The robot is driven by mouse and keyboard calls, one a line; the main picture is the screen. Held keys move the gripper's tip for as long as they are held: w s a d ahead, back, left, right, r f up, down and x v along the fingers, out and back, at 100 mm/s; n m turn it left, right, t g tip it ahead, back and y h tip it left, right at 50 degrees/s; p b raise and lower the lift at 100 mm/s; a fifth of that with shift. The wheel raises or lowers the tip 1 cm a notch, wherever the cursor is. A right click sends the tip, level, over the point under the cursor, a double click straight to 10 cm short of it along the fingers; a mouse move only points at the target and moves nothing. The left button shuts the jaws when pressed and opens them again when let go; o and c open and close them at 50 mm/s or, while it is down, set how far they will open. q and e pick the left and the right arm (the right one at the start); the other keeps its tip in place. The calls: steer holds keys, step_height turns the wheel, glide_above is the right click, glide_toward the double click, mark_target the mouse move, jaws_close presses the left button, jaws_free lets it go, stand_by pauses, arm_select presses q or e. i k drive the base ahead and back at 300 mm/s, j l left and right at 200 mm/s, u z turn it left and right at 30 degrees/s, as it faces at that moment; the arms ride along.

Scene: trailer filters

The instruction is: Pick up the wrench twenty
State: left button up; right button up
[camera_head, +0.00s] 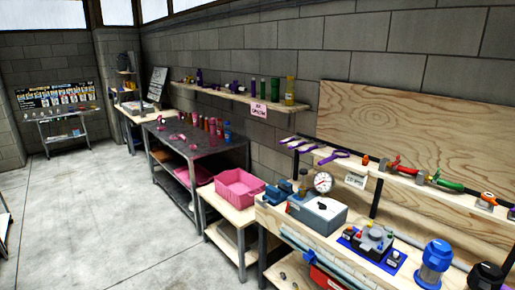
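Several wrench-like tools with purple and silver parts lie on the narrow wooden shelf above the workbench. One (333,156) is the largest and lies nearest, and smaller ones (311,148) lie to its left. No size marking can be read, so I cannot tell which is the wrench twenty. Neither of my grippers is in view.
The wooden workbench (268,212) holds a grey box (318,213), a pressure gauge (323,182), a blue-based device (373,243) and a blue motor (434,263). A pink crate (240,187) sits on a low table to the left. The concrete floor (100,215) is clear.

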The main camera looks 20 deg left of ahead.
mark_target(312, 148)
steer(key=u, duration=0.1)
steer(key=i+j+z, duration=0.1)
steer(key=z, duration=0.4)
steer(key=i+j+z, duration=0.1)
steer(key=z, duration=0.35)
steer(key=j+z, duration=0.15)
steer(key=z, duration=0.35)
steer(key=i+j+z, duration=0.1)
steer(key=j+z, duration=0.2)
steer(key=j, duration=0.2)
steer(key=j+z, duration=0.3)
steer(key=j, duration=0.25)
steer(key=j+z, duration=0.2)
steer(key=j, duration=0.9)
